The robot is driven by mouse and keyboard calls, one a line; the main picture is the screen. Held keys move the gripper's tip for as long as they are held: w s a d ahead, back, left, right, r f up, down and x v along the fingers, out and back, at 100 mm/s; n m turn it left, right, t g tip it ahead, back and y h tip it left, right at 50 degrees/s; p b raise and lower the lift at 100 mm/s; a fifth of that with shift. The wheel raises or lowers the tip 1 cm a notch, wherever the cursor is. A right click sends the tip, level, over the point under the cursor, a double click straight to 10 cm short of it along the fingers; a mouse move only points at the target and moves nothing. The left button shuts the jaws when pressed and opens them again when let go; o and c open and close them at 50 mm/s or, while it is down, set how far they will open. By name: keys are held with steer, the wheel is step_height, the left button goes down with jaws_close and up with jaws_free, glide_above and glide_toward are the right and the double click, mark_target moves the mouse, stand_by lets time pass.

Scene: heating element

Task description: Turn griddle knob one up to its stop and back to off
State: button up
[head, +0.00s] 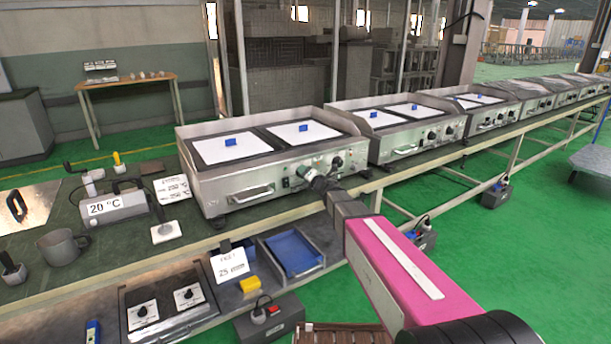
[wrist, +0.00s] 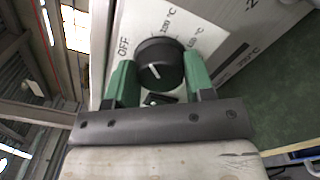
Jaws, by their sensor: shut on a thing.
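The nearest griddle (head: 232,187) stands on the bench in the head view, a steel box with white plates on top and knobs at the right of its front panel. My gripper (head: 318,178) reaches that panel and partly hides its controls. In the wrist view, a round black knob (wrist: 158,58) sits between the two green fingers of my gripper (wrist: 160,73), which are shut on it from both sides. The panel print around it reads OFF at the left and 100 °C above, with another temperature at the right. I cannot clearly read the knob's pointer.
A small black switch (wrist: 158,99) sits just below the knob. More griddles (head: 395,130) stand in a row to the right. A sign (head: 172,189), a 20 °C meter (head: 112,206) and a mug (head: 62,246) are at the left. A blue tray (head: 291,254) lies on the lower shelf.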

steer(key=n, duration=0.8)
steer(key=shift+s+n, duration=0.1)
steer(key=shift+n, duration=0.3)
stand_by(0.4)
steer(key=o, duration=0.9)
steer(key=v, duration=1)
steer(key=shift+s+d, duration=0.2)
steer(key=shift+s, duration=0.15)
